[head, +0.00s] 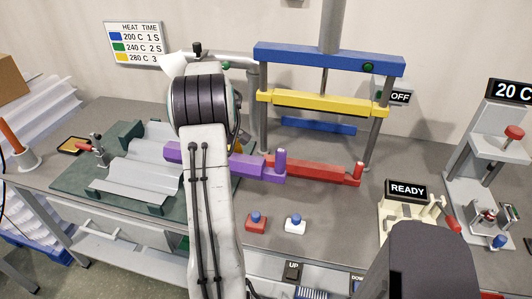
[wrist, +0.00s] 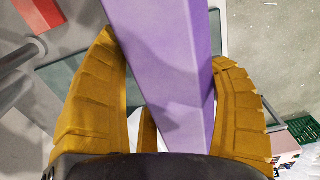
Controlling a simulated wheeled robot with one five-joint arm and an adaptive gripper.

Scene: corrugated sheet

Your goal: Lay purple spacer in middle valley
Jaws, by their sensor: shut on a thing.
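The purple spacer (head: 245,166) is a long bar with an upright peg at its right end. It is held in the air across my arm, its left end near the corrugated sheet (head: 130,192). My gripper (wrist: 165,47) is shut on the purple spacer (wrist: 165,25), a yellow-brown finger on each side in the wrist view. The grey sheet has several ridges and valleys and lies on a green base (head: 72,180). My arm hides its right part, so I cannot tell how the spacer lines up with the middle valley.
A red bar (head: 315,171) with a peg lies right of the purple spacer. A press with blue top beam (head: 330,60) and yellow beam (head: 320,104) stands behind. Red (head: 256,225) and white (head: 295,226) button boxes sit in front. A clamp (head: 98,150) stands at the sheet's left.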

